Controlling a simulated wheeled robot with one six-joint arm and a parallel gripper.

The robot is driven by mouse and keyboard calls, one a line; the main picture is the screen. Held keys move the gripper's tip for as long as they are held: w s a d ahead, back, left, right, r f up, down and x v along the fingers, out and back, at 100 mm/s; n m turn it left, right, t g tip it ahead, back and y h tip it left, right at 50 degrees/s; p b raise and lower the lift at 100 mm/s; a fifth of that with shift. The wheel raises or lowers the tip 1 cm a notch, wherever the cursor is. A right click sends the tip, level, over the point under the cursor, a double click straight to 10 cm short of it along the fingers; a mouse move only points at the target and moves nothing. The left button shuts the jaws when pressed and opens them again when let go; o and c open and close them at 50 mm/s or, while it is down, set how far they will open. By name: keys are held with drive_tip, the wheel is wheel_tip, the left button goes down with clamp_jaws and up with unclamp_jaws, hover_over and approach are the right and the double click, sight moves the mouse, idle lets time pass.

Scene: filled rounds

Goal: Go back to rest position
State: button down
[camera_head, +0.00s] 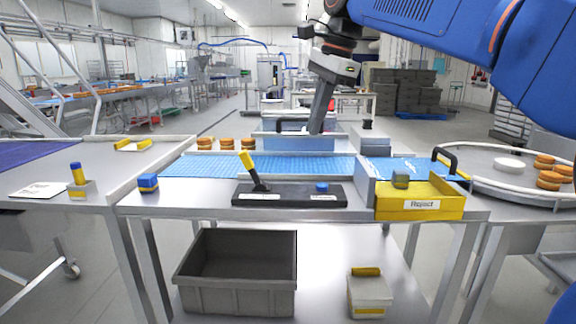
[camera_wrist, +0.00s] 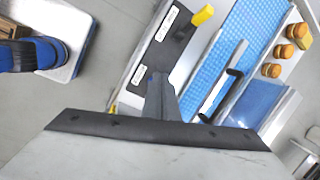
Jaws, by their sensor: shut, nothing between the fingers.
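My gripper (camera_head: 317,128) hangs from my blue arm at the upper middle of the head view, pointing down above the blue conveyor belt (camera_head: 270,166). Its dark fingers are together and hold nothing. In the wrist view, the shut fingers (camera_wrist: 158,76) show at the centre, in front of the table edge and the black control panel. How high the fingertips are above the belt is hard to tell.
A black panel (camera_head: 290,196) with a yellow-handled lever (camera_head: 247,162) and a yellow Reject bin (camera_head: 420,203) stand at the table's front. Several filled rounds (camera_head: 227,144) sit behind the belt; others lie on the round table (camera_head: 500,188). A grey crate (camera_head: 237,290) is below.

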drive_tip(key=s+d+f+n+t+h, duration=0.1)
drive_tip(key=s+d+f+n, duration=0.3)
drive_tip(key=s+d+f, duration=0.3)
drive_tip(key=s+d+f+n+t+h, duration=0.1)
drive_tip(key=s+d+f+n, duration=0.4)
drive_tip(key=f, duration=1.1)
drive_tip(key=s+d+f+n+t, duration=0.1)
drive_tip(key=s+d+f+n, duration=0.3)
drive_tip(key=s+d+f, duration=0.7)
drive_tip(key=s+f, duration=0.1)
drive_tip(key=s, duration=0.3)
drive_tip(key=shift+f+n+h, duration=0.15)
drive_tip(key=shift+n+h, duration=0.25)
drive_tip(key=shift+s, duration=0.1)
